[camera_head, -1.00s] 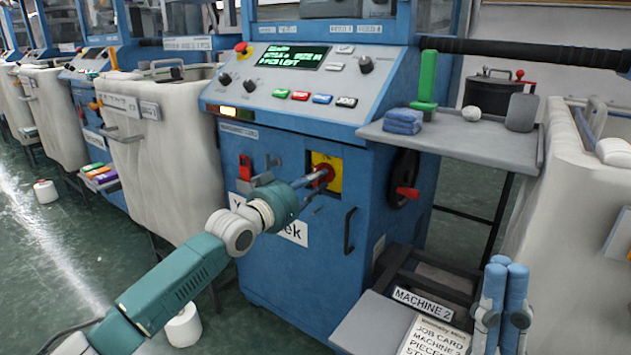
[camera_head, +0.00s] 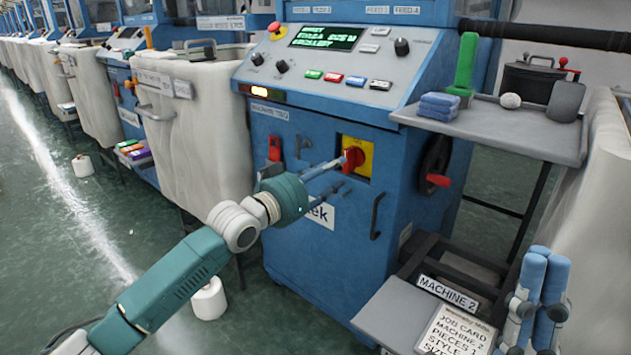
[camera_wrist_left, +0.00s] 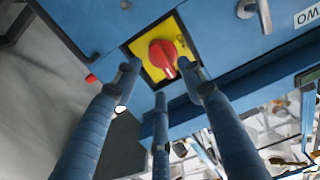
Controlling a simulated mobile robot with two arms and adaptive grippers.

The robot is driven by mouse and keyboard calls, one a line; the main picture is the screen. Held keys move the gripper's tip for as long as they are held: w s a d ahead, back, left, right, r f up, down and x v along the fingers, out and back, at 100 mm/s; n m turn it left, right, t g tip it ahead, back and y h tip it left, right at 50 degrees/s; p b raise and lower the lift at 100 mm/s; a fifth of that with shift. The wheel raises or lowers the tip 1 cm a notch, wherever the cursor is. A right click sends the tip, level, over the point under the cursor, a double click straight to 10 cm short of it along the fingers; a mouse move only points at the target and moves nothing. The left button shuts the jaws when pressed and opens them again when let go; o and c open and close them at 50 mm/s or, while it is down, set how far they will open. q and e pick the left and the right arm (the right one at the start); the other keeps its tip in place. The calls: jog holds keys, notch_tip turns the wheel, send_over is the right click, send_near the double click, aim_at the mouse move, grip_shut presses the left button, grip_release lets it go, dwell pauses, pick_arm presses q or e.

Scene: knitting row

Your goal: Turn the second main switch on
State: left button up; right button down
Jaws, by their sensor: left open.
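The main switch is a red rotary knob (camera_head: 352,157) on a yellow plate (camera_head: 365,150), on the blue front of the second machine. In the left wrist view the red knob (camera_wrist_left: 163,55) sits in the middle of its yellow plate (camera_wrist_left: 185,45), with a pale mark on its lower right. My left gripper (camera_head: 338,168) is open in front of the switch. In the left wrist view its blue fingers (camera_wrist_left: 160,86) spread around the knob's near side; whether they touch it is unclear. My right gripper (camera_head: 540,295) is at the lower right, empty, fingers close together.
The sloped control panel (camera_head: 335,75) has a lit display and coloured buttons. A black handwheel (camera_head: 434,160) with a red grip and a black door handle (camera_head: 377,215) stick out right of the switch. A grey shelf (camera_head: 520,130) juts out at right. White fabric bins (camera_head: 195,140) stand left.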

pick_arm(q)
jog(key=v, duration=0.6)
